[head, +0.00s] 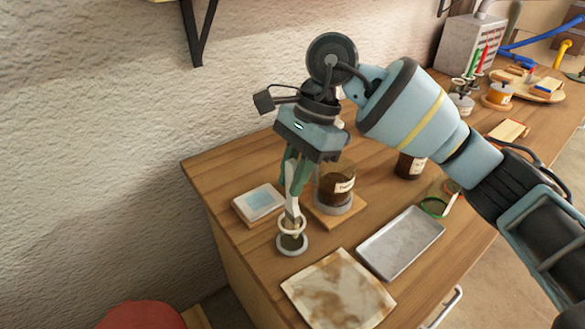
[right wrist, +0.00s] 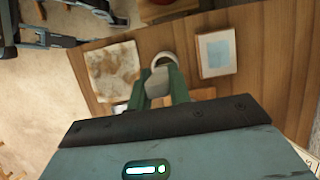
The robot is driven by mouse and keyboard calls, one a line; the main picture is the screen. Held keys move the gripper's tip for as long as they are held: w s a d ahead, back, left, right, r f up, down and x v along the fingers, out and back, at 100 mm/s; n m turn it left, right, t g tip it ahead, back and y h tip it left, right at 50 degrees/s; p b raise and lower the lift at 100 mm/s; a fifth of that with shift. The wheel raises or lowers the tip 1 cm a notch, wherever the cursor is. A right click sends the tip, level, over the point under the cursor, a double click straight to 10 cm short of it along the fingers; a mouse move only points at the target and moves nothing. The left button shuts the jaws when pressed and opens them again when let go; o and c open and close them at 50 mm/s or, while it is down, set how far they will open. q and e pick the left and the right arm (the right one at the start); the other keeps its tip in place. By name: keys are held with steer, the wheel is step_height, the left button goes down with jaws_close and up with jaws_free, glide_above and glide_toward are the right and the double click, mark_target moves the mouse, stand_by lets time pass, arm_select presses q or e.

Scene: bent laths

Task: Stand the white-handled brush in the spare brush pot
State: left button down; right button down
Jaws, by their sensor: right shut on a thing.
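My right gripper (head: 291,178) is shut on the white-handled brush (head: 292,202), held roughly upright with its lower end pointing down. The brush pot (head: 291,246), with a pale ring at its top and another at its base, stands on the wooden bench directly below the gripper. The brush's lower end overlaps the pot's upper ring in the head view; I cannot tell how deep it sits. In the right wrist view the pale handle (right wrist: 157,86) shows between the green fingers, against the pot's rim (right wrist: 164,57). My left gripper is not in view.
A stained cloth (head: 338,290) and metal tray (head: 400,243) lie nearer the front. Another dark jar (head: 410,166) stands farther right.

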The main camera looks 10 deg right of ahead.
steer(key=shift+f, duration=0.15)
steer(key=c, duration=1.2)
jaws_free()
steer(key=v, duration=0.7)
steer(key=shift+d+r, duration=0.15)
steer(key=shift+r, duration=0.2)
